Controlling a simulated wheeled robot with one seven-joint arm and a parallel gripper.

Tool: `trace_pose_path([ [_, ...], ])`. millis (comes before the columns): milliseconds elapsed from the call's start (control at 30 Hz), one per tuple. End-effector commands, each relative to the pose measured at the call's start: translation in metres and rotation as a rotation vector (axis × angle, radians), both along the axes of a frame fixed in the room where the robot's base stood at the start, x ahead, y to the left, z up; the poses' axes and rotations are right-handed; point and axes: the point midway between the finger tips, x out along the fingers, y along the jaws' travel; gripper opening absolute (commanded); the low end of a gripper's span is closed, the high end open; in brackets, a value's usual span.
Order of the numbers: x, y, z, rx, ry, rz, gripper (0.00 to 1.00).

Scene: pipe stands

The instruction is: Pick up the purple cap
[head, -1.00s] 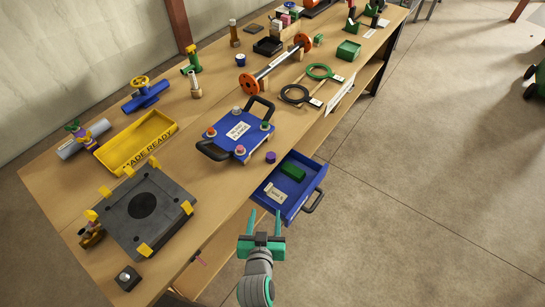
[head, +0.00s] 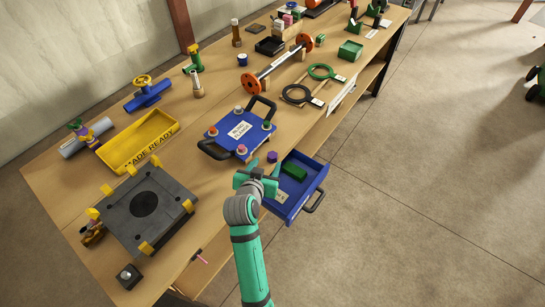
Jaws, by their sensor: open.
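The purple cap (head: 272,157) is a small round piece on the wooden bench top, near its front edge, between the blue plate with black handles and the open blue drawer. My gripper (head: 262,163) has teal fingers and is open. Its fingertips are close to the cap, just left of and below it in the picture. I cannot tell whether a finger touches the cap. No part of the cap appears to be held.
The blue plate (head: 240,131) with coloured knobs stands just left of the cap. The open blue drawer (head: 315,185) with a green block (head: 294,172) juts out below right. A yellow tray (head: 139,142) and dark grey plate (head: 168,222) lie farther left.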

Motion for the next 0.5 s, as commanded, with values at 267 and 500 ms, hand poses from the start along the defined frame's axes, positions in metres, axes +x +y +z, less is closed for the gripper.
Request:
trace_pose_path([
  [267,0.017,-0.005,-0.01,-0.001,0.0,0.0,0.51],
  [500,0.044,-0.013,-0.025,0.0,0.0,0.002,0.51],
])
